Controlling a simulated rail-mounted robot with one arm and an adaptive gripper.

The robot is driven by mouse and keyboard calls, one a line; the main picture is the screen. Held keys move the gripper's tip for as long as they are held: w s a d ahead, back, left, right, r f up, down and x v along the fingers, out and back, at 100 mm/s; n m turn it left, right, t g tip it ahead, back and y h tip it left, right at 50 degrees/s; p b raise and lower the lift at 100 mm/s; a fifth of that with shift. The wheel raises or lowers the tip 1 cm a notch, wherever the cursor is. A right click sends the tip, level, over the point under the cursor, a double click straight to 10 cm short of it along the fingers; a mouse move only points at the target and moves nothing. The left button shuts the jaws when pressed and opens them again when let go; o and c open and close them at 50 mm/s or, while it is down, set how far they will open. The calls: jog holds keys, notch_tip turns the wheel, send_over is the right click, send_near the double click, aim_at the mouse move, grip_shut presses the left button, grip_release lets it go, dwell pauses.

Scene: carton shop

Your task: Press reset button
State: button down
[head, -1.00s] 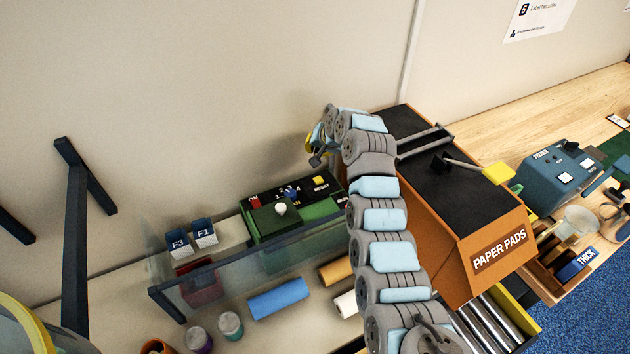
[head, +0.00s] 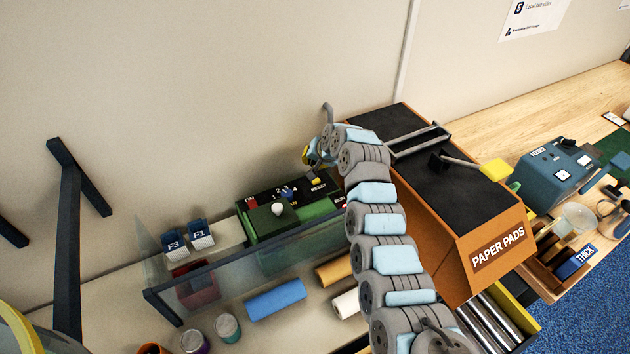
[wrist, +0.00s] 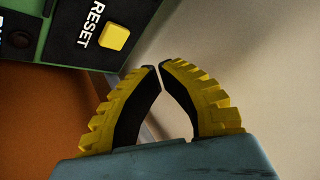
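The yellow square reset button (wrist: 114,37) sits on a dark panel beside the white word RESET in the wrist view. In the head view, the yellow button (head: 316,180) shows at the right end of the green control box (head: 284,228). My gripper (wrist: 160,64) has its yellow and black fingers brought together at the tips, with nothing between them. Its tips are apart from the button, below and to the right of it in the wrist view. In the head view, my gripper (head: 307,154) hangs above and behind the button, partly hidden by my arm.
A clear screen with a dark rail (head: 250,256) stands in front of the control box. The orange paper pads box (head: 450,240) is close on the right. Other controls, including a white knob (head: 278,209), share the panel. The wall is behind.

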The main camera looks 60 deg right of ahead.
jog(key=shift+f+b, duration=0.7)
jog(key=shift+f, duration=1.3)
jog(key=shift+f, duration=0.1)
jog(key=shift+f, duration=0.25)
jog(key=shift+f+b, duration=0.5)
dwell(0.6)
dwell(0.5)
jog(key=shift+r+p, duration=0.3)
jog(key=shift+r, duration=0.55)
jog(key=shift+r+p, duration=0.65)
jog(key=shift+r, duration=1.9)
